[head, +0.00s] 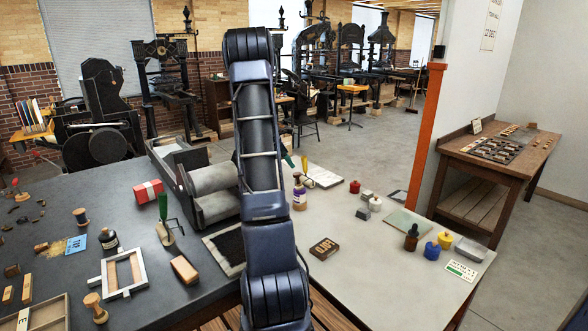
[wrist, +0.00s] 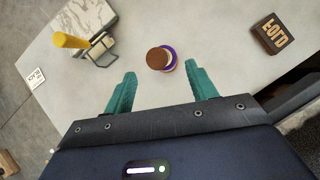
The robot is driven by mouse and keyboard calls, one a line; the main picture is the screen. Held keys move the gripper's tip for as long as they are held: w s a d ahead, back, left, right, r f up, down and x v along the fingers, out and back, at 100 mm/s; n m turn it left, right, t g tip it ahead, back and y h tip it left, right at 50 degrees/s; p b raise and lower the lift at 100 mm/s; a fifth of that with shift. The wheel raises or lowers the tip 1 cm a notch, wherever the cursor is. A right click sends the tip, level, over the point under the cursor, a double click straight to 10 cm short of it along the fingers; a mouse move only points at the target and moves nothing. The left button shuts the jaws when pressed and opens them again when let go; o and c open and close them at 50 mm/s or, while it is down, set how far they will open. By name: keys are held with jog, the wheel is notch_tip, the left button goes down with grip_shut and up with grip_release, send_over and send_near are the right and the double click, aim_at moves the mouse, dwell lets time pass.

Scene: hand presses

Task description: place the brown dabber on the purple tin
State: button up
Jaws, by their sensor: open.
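In the wrist view a brown round top, which looks like the brown dabber (wrist: 157,59), overlaps a pale-and-purple round thing, which looks like the purple tin (wrist: 173,64). In the head view the brown dabber (head: 297,177) shows above the purple tin (head: 300,201), upright on the pale table just right of my arm. The dabber seems to stand on the tin; the exact contact is hard to see. My gripper (wrist: 160,77) is open and empty, its green fingers apart on the near side of the dabber and tin. In the head view my arm mostly hides it.
A dark lettered block (wrist: 272,34) lies right of the tin in the wrist view. A yellow-handled roller (wrist: 72,41) stands to the left by a marbled slab (wrist: 90,14).

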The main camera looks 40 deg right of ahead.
jog(key=s+a+r+m+t+y, duration=0.1)
jog(key=s+a+r+m, duration=0.15)
jog(key=a+r, duration=0.4)
jog(key=s+a+r+m+t+y, duration=0.1)
jog(key=s+a+r+m+t, duration=0.2)
jog(key=a, duration=0.7)
jog(key=s+a+r+m, duration=0.1)
jog(key=s+a+r, duration=0.2)
jog(key=a+r, duration=0.4)
jog(key=s+a+m+t+y, duration=0.3)
jog(key=s+a+m, duration=0.3)
jog(key=s+a, duration=1.5)
jog(key=shift+f+y, duration=0.2)
jog(key=shift+y, duration=0.3)
